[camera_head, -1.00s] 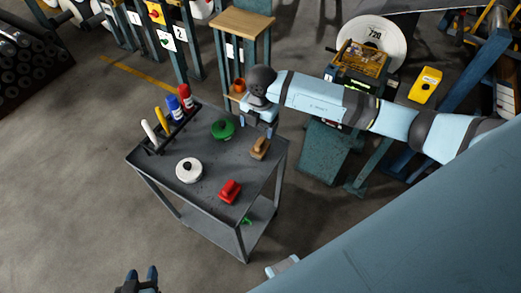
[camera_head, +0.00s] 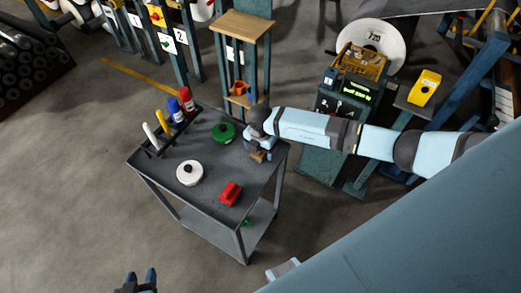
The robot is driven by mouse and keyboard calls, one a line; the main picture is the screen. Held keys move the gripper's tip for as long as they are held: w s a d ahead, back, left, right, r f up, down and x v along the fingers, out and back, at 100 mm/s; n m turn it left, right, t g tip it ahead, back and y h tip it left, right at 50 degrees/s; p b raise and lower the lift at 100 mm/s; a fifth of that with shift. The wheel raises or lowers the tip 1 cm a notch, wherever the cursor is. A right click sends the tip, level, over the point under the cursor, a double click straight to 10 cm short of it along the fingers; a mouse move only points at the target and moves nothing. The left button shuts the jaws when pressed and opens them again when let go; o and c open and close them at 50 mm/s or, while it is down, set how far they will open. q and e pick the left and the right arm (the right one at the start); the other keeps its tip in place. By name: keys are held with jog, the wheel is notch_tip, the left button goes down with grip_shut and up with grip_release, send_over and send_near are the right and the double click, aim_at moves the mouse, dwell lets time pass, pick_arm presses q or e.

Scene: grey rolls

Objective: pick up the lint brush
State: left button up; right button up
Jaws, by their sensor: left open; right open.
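A small brown wooden-looking object, which I take for the lint brush (camera_head: 257,158), lies near the right edge of the grey cart top (camera_head: 213,187). It is mostly hidden under my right gripper (camera_head: 259,152), which points down at it from above. That gripper is open, with its fingers around or just over the brush; I cannot tell whether they touch it. My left gripper (camera_head: 139,281) is open and empty at the bottom edge of the view, well apart from the cart.
On the cart are a green round object (camera_head: 223,132), a white round object (camera_head: 190,172), a red object (camera_head: 231,193) and a dark rack (camera_head: 155,151) with upright markers. A wooden-topped stand (camera_head: 242,26) and a machine (camera_head: 345,92) stand behind. Floor to the left is clear.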

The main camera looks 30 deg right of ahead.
jog(key=shift+f, duration=0.45)
jog(key=shift+c, duration=0.4)
jog(key=c, duration=1)
jog(key=shift+o, duration=0.2)
jog(key=shift+r, duration=0.2)
notch_tip(320, 180, up, 20)
jog(key=shift+f+b, duration=0.15)
jog(key=shift+b, duration=0.15)
jog(key=shift+o, duration=0.6)
